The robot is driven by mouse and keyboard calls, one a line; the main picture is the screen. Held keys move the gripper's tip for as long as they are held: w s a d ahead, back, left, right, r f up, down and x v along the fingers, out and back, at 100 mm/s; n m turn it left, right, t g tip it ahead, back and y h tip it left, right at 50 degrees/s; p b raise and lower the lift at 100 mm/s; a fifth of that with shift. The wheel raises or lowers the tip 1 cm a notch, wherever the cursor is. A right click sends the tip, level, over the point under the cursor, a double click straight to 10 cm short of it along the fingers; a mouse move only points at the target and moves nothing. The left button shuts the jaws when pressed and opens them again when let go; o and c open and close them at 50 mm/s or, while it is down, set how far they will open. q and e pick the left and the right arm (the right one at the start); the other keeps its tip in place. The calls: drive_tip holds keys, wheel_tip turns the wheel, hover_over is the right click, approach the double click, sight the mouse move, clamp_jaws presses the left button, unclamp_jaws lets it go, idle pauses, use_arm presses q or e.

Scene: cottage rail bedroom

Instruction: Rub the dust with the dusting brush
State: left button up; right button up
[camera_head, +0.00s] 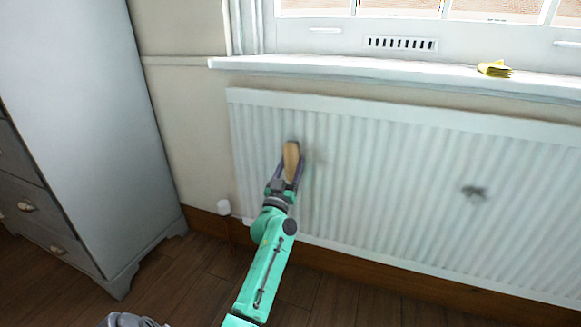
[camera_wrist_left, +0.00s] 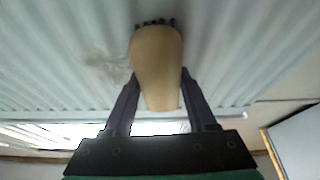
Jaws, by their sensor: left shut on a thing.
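The dusting brush (camera_head: 291,160) has a tan wooden back and is in my left gripper (camera_head: 285,178), in front of the left part of the white radiator (camera_head: 380,170). In the left wrist view the brush (camera_wrist_left: 157,70) sits between the two fingers of the left gripper (camera_wrist_left: 160,100), its dark bristles at the radiator's ribs; whether they touch I cannot tell. A faint grey dust patch (camera_wrist_left: 105,65) lies beside the brush there. A darker dust patch (camera_head: 474,191) is farther right on the radiator. My right gripper is not in view.
A white windowsill (camera_head: 400,72) juts out above the radiator, with a yellow folded thing (camera_head: 494,69) on it. A grey wardrobe with drawers (camera_head: 80,130) stands at the left. A white valve (camera_head: 223,207) is at the radiator's lower left. The wooden floor (camera_head: 185,275) looks clear.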

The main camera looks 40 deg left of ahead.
use_arm(q)
drive_tip(key=shift+w+a, duration=0.15)
drive_tip(key=shift+w, duration=0.25)
drive_tip(key=shift+r, duration=0.1)
